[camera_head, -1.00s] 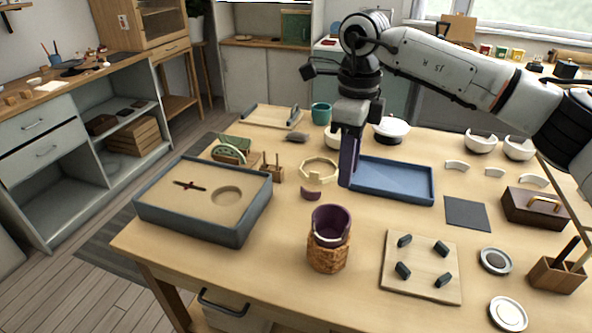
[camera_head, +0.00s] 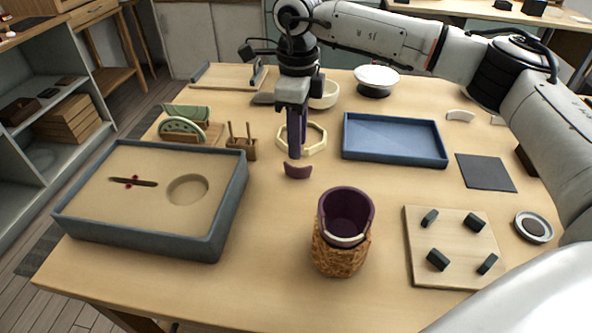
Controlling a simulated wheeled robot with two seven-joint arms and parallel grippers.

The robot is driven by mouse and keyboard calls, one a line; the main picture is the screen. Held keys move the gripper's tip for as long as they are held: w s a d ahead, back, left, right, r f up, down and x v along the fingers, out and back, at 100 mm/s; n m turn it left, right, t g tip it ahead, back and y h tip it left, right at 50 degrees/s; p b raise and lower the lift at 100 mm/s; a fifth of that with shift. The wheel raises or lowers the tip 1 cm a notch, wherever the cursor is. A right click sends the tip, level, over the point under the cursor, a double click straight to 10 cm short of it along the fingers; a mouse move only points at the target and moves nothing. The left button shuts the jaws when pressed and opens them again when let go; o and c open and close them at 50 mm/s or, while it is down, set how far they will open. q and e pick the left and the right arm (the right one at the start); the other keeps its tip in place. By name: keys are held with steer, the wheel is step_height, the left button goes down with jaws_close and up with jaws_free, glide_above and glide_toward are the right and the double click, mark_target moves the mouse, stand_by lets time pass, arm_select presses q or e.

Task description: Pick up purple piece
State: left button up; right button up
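A small curved purple piece (camera_head: 298,170) lies on the wooden table, just in front of a cream-coloured ring-shaped frame (camera_head: 315,140). My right gripper (camera_head: 296,153) points straight down. Its dark purple fingers end at the piece's upper edge in the picture; whether they touch it I cannot tell. The fingers overlap in this view, so their opening is unclear. A purple cup-like vessel (camera_head: 346,208) with a pale seam near its front rim stands in a brown woven-looking holder (camera_head: 340,258). My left gripper is not in view.
A grey-edged sand-coloured tray (camera_head: 105,220) stands left, a blue tray (camera_head: 395,138) behind right. A board with several dark pegs (camera_head: 450,228) lies front right. A small wooden rack (camera_head: 241,147) stands left of the gripper. Bare table lies between the purple piece and the vessel.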

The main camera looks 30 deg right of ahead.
mark_target(296, 167)
steer(key=f, duration=0.5)
steer(key=shift+s+a+f, duration=0.15)
steer(key=shift+a+f, duration=0.05)
steer(key=shift+f, duration=0.2)
jaws_close()
